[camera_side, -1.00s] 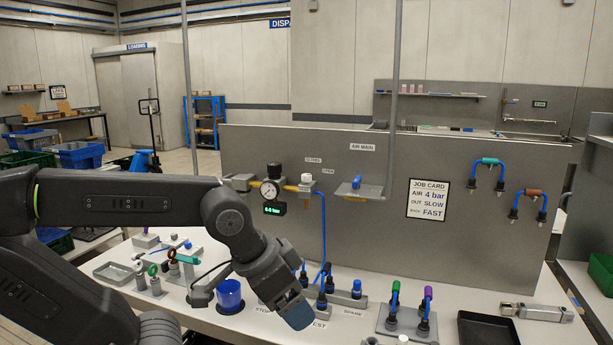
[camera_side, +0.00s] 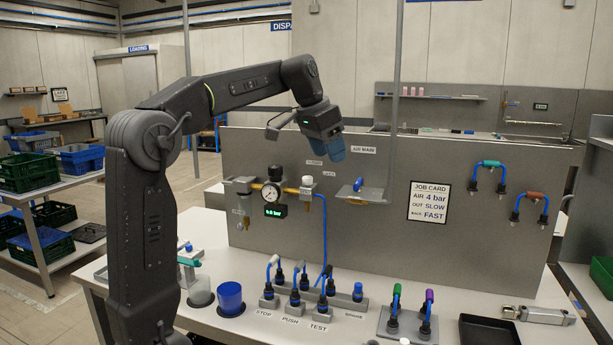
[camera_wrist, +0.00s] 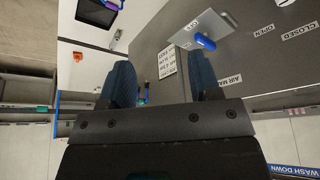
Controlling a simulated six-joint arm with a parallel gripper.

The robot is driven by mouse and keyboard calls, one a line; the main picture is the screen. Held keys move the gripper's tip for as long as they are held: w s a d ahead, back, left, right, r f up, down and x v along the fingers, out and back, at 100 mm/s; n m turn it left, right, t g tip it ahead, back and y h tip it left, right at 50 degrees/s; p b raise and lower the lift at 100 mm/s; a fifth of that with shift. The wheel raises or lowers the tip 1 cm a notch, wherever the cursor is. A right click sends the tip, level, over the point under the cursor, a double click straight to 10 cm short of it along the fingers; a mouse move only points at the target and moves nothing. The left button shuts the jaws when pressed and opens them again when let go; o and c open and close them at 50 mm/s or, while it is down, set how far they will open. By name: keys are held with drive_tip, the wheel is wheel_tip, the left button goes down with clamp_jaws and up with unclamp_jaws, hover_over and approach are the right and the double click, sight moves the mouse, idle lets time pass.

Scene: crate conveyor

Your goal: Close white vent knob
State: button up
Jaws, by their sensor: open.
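The white vent knob (camera_side: 307,181) stands on top of a small fitting at the right end of the brass air line, on the grey panel (camera_side: 460,245). I do not make it out in the wrist view. My gripper (camera_side: 335,150) is raised near the panel's top edge, above and to the right of the knob and clear of it. Its blue fingers are apart with nothing between them, as the wrist view (camera_wrist: 160,75) shows. How far the knob is turned is too small to tell.
A round gauge (camera_side: 271,193) with a green display (camera_side: 275,211) sits left of the knob. The blue-handled air main valve (camera_side: 358,185) is to its right. Blue hose hangs below. Several upright hose connectors stand on the bench, with a blue cup (camera_side: 230,297) left of them.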

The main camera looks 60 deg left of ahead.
drive_tip(key=w+a+r, duration=0.1)
drive_tip(key=a, duration=0.9)
approach(307, 177)
drive_tip(key=shift+m, duration=0.3)
drive_tip(key=x, duration=0.9)
drive_tip(key=shift+w+f, duration=0.1)
drive_tip(key=shift+w, duration=0.05)
drive_tip(key=shift+c, duration=0.4)
drive_tip(key=c, duration=0.8)
drive_tip(key=shift+c, duration=0.2)
